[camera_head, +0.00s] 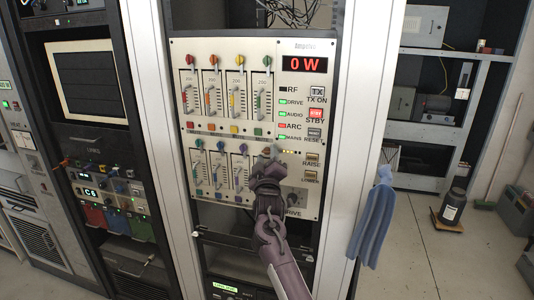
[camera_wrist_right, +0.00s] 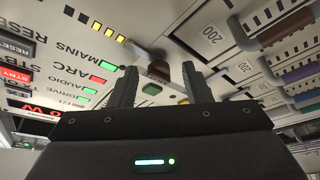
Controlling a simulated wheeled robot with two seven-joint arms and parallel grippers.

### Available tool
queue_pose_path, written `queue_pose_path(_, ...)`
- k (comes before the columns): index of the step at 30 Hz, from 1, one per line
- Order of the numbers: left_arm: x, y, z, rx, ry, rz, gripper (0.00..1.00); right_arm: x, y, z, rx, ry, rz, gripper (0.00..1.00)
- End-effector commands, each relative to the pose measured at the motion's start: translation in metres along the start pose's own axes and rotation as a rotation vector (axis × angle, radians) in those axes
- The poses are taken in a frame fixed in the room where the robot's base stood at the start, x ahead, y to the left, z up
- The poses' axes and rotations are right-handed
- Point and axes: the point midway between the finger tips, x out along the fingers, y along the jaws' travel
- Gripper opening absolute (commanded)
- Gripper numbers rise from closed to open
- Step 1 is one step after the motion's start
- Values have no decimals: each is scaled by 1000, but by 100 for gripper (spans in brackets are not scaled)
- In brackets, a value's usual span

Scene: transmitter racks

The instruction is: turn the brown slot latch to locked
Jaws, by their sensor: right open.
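The brown slot latch (camera_wrist_right: 158,70) shows in the right wrist view as a small brown block with a grey part beside it on the pale panel. In the head view only a small brownish part of it (camera_head: 266,150) shows above my gripper; the rest of its slot is hidden. My right gripper (camera_head: 268,163) is in front of the lower right part of the panel. Its two dark fingers (camera_wrist_right: 160,78) are open, one on either side of the latch in the wrist view. I cannot tell whether they touch it. My left gripper is not in view.
The panel (camera_head: 225,185) carries several coloured slot sliders and a red "0 W" display (camera_head: 304,64). A green block (camera_wrist_right: 152,88) lies close to the latch in the wrist view. Buttons (camera_head: 312,160) sit to the right. A blue cloth (camera_head: 372,220) hangs by the rack's right post.

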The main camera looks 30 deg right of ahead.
Motion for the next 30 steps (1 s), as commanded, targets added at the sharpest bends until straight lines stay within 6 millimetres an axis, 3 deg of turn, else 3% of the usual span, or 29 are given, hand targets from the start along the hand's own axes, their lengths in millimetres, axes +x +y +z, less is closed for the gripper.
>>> queue_pose_path(10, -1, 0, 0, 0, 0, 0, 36, 4, 0, 0, 1, 0, 1, 43)
queue_pose_path(20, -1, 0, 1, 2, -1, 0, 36, 4, 0, 0, 1, 0, 0, 0)
queue_pose_path(30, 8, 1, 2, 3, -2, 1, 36, 3, -3, 2, 38, 0, 15, 0)
